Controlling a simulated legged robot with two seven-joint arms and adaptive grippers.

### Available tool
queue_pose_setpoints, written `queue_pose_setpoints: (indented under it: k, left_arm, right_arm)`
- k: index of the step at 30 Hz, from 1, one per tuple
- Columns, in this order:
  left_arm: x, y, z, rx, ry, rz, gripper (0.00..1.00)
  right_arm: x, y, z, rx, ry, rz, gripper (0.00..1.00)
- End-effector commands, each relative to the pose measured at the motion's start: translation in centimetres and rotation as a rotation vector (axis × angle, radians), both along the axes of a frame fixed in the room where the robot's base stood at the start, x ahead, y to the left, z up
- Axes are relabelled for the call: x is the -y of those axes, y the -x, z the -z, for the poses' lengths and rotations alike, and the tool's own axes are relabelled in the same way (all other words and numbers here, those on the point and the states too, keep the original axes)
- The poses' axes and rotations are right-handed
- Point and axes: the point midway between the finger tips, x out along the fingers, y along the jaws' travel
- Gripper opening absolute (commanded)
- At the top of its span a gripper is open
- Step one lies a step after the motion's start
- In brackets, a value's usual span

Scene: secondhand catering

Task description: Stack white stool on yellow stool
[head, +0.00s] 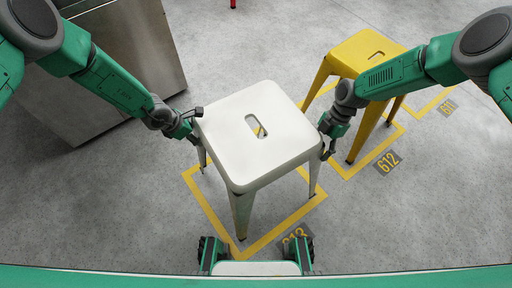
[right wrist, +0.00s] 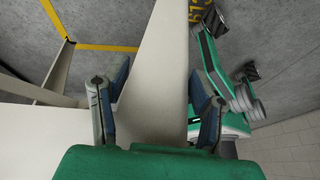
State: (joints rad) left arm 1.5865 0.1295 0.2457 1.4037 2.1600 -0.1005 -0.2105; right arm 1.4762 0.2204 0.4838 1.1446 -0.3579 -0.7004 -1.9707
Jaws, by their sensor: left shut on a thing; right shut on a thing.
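The white stool (head: 256,150) stands upright in the middle of the head view, inside a yellow floor outline. My left gripper (head: 193,124) is at the left edge of its seat, shut on it. My right gripper (head: 328,143) is at the seat's right edge, shut on it. In the right wrist view the white stool's panel (right wrist: 160,75) runs between the fingers of my right gripper (right wrist: 157,110). The yellow stool (head: 362,52) stands upright behind and to the right, apart from the white stool, partly hidden by my right arm.
A metal cabinet (head: 120,60) stands at the back left. Yellow floor outlines surround the stools, with the number plates 612 (head: 387,162) and 611 (head: 447,107) to the right. A small red thing (head: 233,4) shows at the top edge. Grey floor is clear at front right.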

Motion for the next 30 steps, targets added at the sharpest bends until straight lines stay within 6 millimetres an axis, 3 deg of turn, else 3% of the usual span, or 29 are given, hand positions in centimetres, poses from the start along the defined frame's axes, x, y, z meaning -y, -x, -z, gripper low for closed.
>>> queue_pose_setpoints:
  k: [3,30]
  left_arm:
    - [-0.12,-0.06,-0.64,-0.002,0.000,-0.009,0.01]
    - [-0.21,-0.05,-1.05,-0.002,-0.002,-0.007,0.01]
  right_arm:
    - [0.00,-0.40,-0.81,0.010,-0.002,0.000,0.01]
    - [0.05,-0.43,-1.25,0.010,-0.001,0.001,0.01]
